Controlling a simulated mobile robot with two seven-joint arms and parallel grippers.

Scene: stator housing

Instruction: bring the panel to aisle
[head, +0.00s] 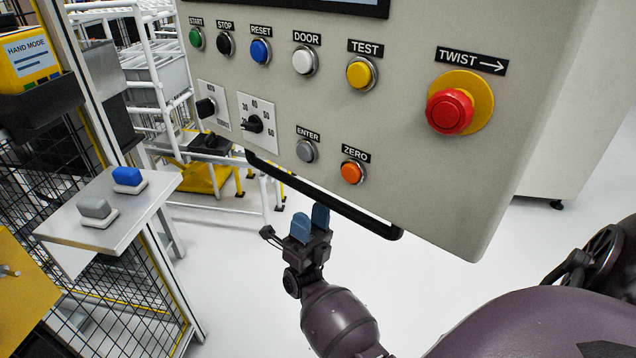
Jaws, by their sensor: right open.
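The panel (400,130) is a large light-grey control box with labelled buttons, filling the upper middle of the head view. A black bar handle (345,207) runs along its lower edge, slanting down to the right. My right gripper (310,222), with blue fingertips, is open just below the middle of this handle. Its fingertips look very close to the bar, but I cannot tell whether they touch it. Nothing shows between the fingers. My left gripper is not in view.
A white rack (150,60) is behind. A light-grey cabinet (580,130) stands at the right. White floor (235,270) is clear below the panel.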

